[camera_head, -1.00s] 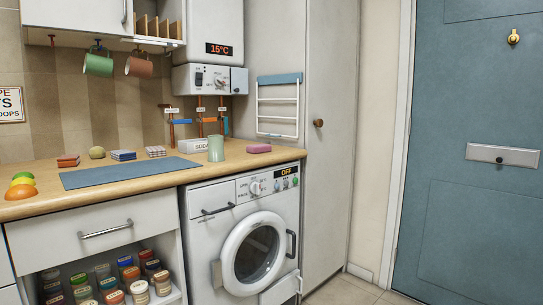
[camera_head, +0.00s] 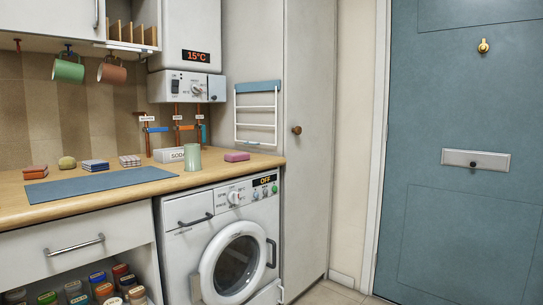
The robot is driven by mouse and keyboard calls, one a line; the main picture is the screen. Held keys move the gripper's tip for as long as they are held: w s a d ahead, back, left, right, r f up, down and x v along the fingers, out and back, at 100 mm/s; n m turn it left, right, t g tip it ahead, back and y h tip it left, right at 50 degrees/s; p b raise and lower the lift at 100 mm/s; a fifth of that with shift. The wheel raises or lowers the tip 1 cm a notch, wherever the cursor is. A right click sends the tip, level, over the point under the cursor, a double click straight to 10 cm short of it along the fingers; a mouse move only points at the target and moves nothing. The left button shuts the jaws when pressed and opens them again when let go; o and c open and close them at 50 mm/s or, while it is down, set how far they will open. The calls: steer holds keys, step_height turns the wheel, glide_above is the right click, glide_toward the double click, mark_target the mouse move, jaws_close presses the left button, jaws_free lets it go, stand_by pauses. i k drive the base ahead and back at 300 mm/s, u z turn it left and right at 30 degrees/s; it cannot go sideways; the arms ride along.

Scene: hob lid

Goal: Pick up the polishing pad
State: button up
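No item in view is labelled as the polishing pad, and I cannot tell for certain which one it is. Small candidates lie on the wooden worktop (camera_head: 210,172): a pink block (camera_head: 237,156) at the right, an olive rounded pad (camera_head: 67,162) at the back left, and a reddish-orange folded stack (camera_head: 35,172) at the far left. A blue striped folded stack (camera_head: 95,165) and a checked folded cloth (camera_head: 130,160) lie between the olive pad and the soda box. My gripper is not in view.
A blue mat (camera_head: 95,185) lies flat along the worktop. A green cup (camera_head: 192,158) and a soda box (camera_head: 169,155) stand behind. Mugs hang above. The washing machine (camera_head: 205,263) and an open shelf of jars (camera_head: 105,290) are below. A blue door (camera_head: 465,200) is at right.

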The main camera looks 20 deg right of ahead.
mark_target(233, 157)
steer(key=z, duration=0.25)
steer(key=i, duration=0.85)
steer(key=u, duration=0.05)
